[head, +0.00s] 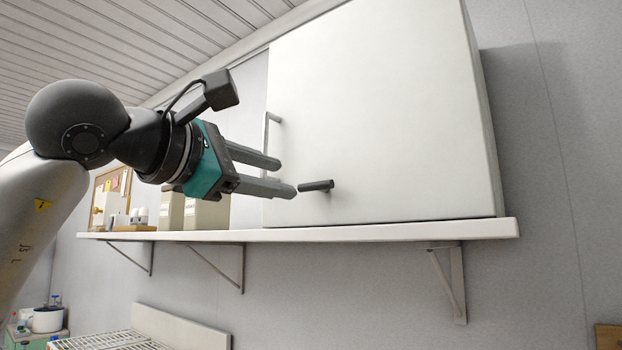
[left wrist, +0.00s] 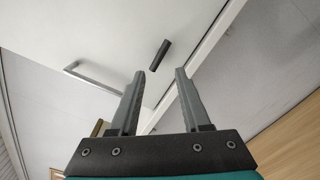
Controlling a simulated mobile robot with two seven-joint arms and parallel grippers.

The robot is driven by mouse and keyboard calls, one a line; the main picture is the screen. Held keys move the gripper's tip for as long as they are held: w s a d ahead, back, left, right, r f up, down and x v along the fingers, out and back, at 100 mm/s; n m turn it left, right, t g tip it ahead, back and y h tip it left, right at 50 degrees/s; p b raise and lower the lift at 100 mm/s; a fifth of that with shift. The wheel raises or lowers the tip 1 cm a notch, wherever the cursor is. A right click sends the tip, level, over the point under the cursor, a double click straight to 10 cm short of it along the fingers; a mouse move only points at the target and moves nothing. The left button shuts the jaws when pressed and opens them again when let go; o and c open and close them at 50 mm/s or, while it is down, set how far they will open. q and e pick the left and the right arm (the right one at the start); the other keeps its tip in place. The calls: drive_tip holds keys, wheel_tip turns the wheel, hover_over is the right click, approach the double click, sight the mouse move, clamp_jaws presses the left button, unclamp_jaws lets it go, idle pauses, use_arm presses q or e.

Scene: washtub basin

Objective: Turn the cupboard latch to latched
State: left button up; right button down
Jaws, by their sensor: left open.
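The cupboard (head: 385,100) is white and stands on a wall shelf. Its latch (head: 316,185) is a short dark bar low on the door, lying nearly level in the head view. The latch also shows in the left wrist view (left wrist: 159,55), beyond the fingertips and between their lines. My left gripper (head: 288,176) is open and empty, with its fingers pointing at the latch. In the head view the lower fingertip is close to the latch's left end. In the left wrist view the gripper (left wrist: 161,75) shows a clear gap between its fingers. My right gripper is not in view.
A pale door handle (head: 268,135) stands out left of the latch, behind my left gripper. The white shelf (head: 400,233) runs below the cupboard on brackets (head: 452,285). Boxes (head: 206,213) and small jars stand on its left part. A wire rack (head: 105,341) is lower left.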

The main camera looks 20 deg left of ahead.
sight(312, 187)
use_arm(q)
drive_tip(key=p+x, duration=0.2)
drive_tip(key=x, duration=0.6)
drive_tip(key=shift+w+d+f, duration=0.1)
drive_tip(key=shift+w+d, duration=0.05)
drive_tip(key=shift+w, duration=0.2)
clamp_jaws()
